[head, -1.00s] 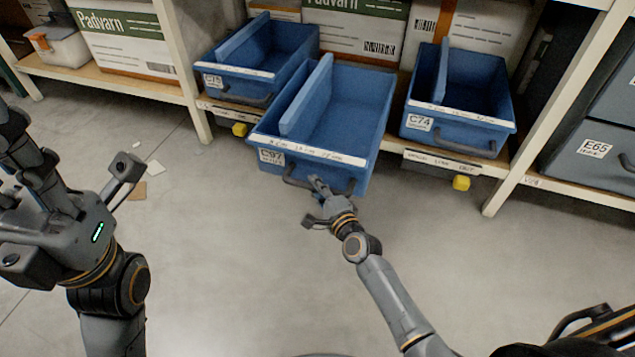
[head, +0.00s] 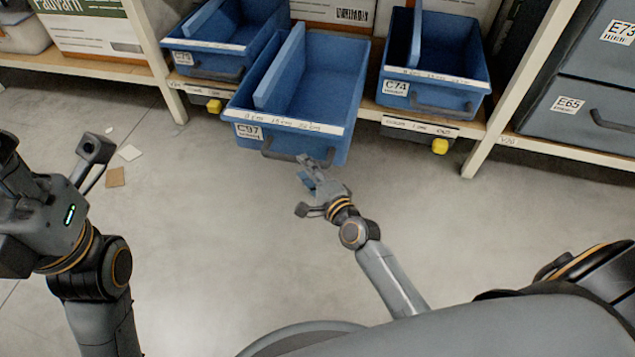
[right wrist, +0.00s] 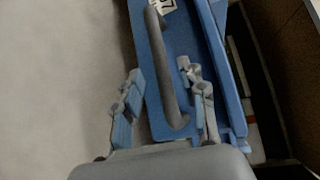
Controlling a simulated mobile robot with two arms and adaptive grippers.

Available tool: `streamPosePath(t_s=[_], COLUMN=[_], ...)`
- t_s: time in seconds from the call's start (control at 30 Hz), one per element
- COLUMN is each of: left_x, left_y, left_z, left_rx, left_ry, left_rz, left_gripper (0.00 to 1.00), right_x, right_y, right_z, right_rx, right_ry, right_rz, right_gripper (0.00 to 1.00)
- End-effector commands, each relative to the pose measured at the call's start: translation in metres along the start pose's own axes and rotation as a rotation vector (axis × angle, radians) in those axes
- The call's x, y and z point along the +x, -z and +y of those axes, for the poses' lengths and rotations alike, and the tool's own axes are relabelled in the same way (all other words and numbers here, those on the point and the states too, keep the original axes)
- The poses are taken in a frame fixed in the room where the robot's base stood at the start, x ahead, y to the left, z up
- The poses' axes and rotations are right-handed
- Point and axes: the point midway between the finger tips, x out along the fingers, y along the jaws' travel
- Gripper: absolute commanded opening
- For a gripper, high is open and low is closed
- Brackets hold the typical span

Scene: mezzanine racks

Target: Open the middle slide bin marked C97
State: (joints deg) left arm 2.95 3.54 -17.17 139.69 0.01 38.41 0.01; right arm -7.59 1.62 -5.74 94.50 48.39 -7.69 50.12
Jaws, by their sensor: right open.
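The middle blue slide bin marked C97 (head: 305,143) is pulled out from the low shelf, its front well ahead of its neighbours. Its inside and a divider show. A dark bar handle (head: 283,157) runs across its front. My right gripper (head: 314,178) is open just in front of and below the handle's right end. In the right wrist view its two fingers (right wrist: 165,100) stand apart on either side of the handle (right wrist: 165,65) in the picture; I see no grip on it. My left gripper (head: 62,195) hangs at the left, away from the bins; its jaw opening is unclear.
Blue bins C75 (head: 212,60) and C74 (head: 430,92) flank the middle bin. A shelf post (head: 518,90) and grey drawers marked E65 (head: 585,107) stand at the right. Card scraps (head: 115,177) lie on the floor, which is otherwise clear before the bins.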

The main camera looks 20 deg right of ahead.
Motion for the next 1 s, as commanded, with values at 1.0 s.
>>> streamPosePath(t_s=[1.0], left_x=[0.000], left_y=[0.000], left_z=[0.000], left_rx=[0.000], left_ry=[0.000], left_rz=[0.000], left_gripper=[0.40], right_x=[-0.068], right_y=[0.000], right_z=[-0.001], right_rx=[-0.001], right_ry=[0.002], right_rz=[0.000], right_gripper=[0.41])
